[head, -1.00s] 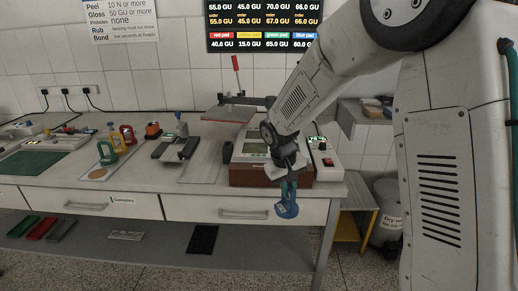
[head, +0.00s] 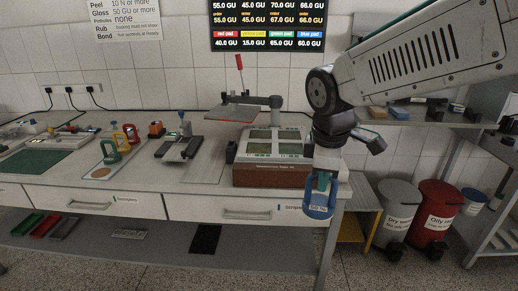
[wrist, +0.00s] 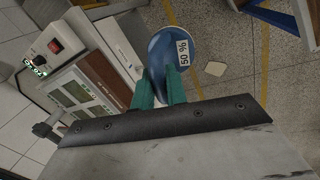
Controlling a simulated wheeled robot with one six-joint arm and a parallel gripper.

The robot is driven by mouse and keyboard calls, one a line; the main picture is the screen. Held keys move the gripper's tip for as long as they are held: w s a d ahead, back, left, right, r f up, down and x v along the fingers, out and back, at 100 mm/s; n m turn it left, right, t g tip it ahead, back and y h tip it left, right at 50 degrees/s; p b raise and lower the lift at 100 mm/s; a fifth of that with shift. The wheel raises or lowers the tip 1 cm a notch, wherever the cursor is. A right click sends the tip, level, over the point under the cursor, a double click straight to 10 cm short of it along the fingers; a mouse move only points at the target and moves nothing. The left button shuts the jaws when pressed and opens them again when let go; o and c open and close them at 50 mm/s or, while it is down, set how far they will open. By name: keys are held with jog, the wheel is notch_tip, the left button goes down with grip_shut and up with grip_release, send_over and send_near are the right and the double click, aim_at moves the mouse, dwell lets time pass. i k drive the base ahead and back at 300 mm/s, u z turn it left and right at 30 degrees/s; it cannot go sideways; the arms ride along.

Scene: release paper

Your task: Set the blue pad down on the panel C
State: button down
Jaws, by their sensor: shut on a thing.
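The blue pad (head: 319,208) hangs from my gripper (head: 323,184) beyond the bench's front right corner, about level with the drawer fronts. In the wrist view the blue pad (wrist: 158,52) carries a white label that seems to read "50 %". My gripper's green fingers (wrist: 158,92) are shut on it there. The pad is clear of the bench and over the floor. I cannot read a "C" on any panel, so I cannot tell which is panel C.
A brown box with display screens (head: 271,172) stands at the bench's right end. Green (head: 110,153), yellow (head: 117,138) and red (head: 131,134) handled pads stand to the left. A grey dry-waste bin (head: 398,214) and a red oily-waste bin (head: 436,216) stand right.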

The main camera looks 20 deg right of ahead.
aim_at(259, 148)
jog(key=i, duration=0.95)
